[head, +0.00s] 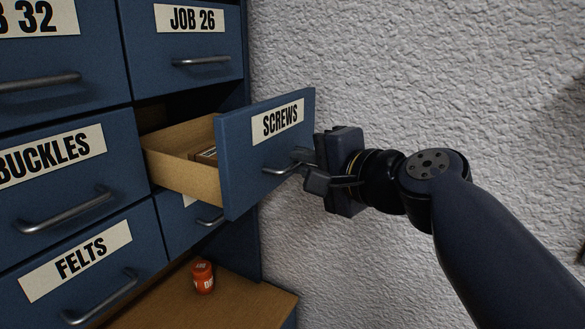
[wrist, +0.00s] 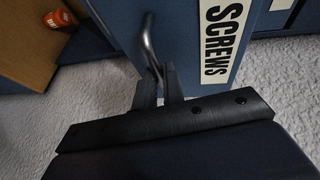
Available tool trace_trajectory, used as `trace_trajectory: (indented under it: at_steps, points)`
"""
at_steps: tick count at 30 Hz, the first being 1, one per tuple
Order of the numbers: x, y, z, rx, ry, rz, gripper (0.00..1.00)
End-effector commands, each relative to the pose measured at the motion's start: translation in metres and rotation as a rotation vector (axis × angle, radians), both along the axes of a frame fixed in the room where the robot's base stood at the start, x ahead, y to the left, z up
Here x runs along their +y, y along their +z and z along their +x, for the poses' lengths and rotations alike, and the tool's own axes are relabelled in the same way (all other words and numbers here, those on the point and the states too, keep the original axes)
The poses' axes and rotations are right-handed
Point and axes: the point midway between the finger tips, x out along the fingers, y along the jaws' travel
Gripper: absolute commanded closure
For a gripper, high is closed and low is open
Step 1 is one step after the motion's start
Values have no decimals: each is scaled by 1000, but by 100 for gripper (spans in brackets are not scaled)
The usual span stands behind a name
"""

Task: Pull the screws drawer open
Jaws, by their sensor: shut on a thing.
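The screws drawer (head: 238,150) has a blue front with a white SCREWS label (head: 277,121) and stands pulled well out of the cabinet. Its wooden side and part of its inside show, with something pale and small lying in it. My gripper (head: 305,172) is at the drawer's metal bar handle (head: 281,169), at the right part of the front. In the wrist view the fingers (wrist: 161,80) are shut on the end of the handle (wrist: 148,42), beside the label. The fingers partly hide that end of the handle.
The blue cabinet (head: 128,64) holds other drawers labelled JOB 26, BUCKLES and FELTS, all shut. An orange-red container (head: 203,277) stands on the wooden ledge (head: 236,300) below. A rough white wall (head: 400,70) is right of the cabinet, behind my arm.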

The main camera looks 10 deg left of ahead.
Motion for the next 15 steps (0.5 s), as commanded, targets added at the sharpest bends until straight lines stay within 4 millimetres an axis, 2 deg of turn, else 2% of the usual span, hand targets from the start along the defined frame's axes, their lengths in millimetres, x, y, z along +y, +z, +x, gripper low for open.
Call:
trace_trajectory:
  at_steps: [15]
  points:
    - [-5,-1,-2,2,2,-1,100]
